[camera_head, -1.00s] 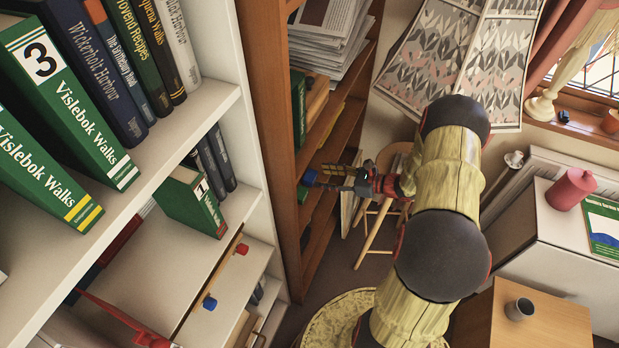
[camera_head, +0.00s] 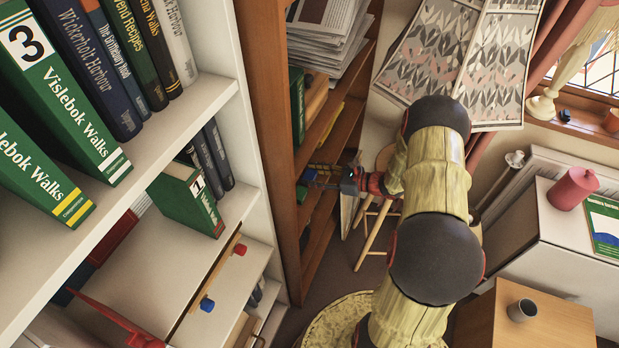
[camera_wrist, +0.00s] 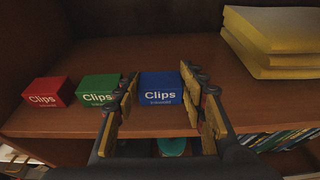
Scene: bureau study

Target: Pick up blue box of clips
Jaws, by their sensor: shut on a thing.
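The blue box of clips (camera_wrist: 162,91) sits on a wooden shelf, between the two yellow-padded fingers of my gripper (camera_wrist: 160,95) in the wrist view. My gripper is shut on the box, with one finger at each side; its white "Clips" label faces me. In the head view my gripper (camera_head: 330,177) reaches into the brown bookcase from the right, and the box is hard to make out at its tips. A green clips box (camera_wrist: 97,89) and a red clips box (camera_wrist: 49,92) stand to the left of the blue one.
A stack of yellow paper (camera_wrist: 268,42) lies on the shelf (camera_wrist: 185,48) to the right of the box. Books (camera_wrist: 280,138) stand on the level below. The brown bookcase's side panel (camera_head: 268,130) rises left of my gripper. A wooden stool (camera_head: 371,235) stands below my arm.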

